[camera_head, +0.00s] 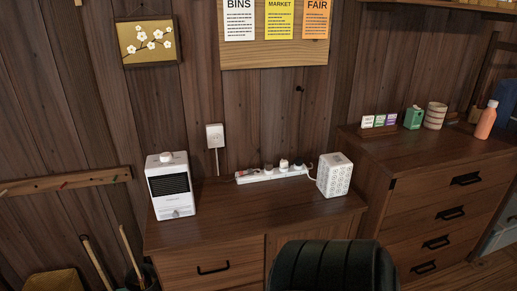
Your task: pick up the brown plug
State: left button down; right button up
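A white power strip (259,178) lies along the back of the wooden desk (230,226), near the wall. Several small plugs sit along its top. One plug (284,164) near the middle looks pale with a darker part, and a dark plug (299,166) sits at the right. They are too small for me to tell which one is brown. Neither of my grippers is in view.
A white heater-like box (171,185) stands left of the strip; a white perforated box (334,175) stands right. A dark chair back (332,266) blocks the desk's front. A taller drawer cabinet (440,150) stands right. The desk's middle is clear.

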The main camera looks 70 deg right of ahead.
aim_at(269, 166)
jog(key=z, duration=2.25)
jog(key=i+l, duration=0.45)
jog(key=i, duration=0.15)
jog(key=i+l+u, duration=0.1)
jog(key=i+l, duration=0.3)
jog(key=i, duration=0.15)
